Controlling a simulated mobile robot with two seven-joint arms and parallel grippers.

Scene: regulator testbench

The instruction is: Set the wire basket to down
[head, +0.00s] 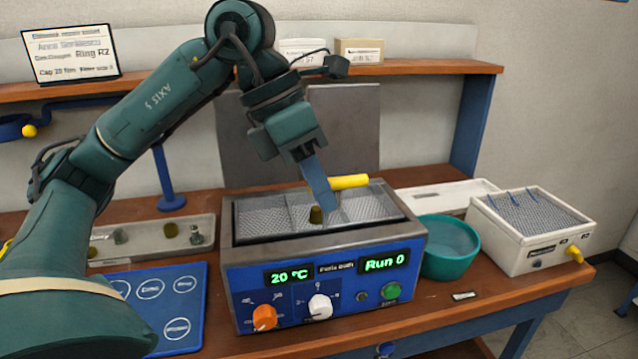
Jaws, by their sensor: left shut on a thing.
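The wire basket (365,206) is a grey mesh basket in the open top of the blue-fronted bath unit (240,290). Its yellow handle (352,181) sticks out to the right from behind my left gripper's fingers. My left gripper (328,205) reaches down from above and is shut on the handle; the fingers hide its left end. A small dark olive piece (316,215) shows at the mesh, just left of the fingertips. The basket's bottom is hidden, so its exact height in the bath is unclear. My right gripper is not in view.
The bath front has displays reading 20 °C and Run 0, an orange knob (264,317), a white knob (320,306) and a green button (391,291). A teal bowl (449,262) and a white mesh-topped box (530,240) stand right. A tray (140,245) and blue mat (180,300) lie left.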

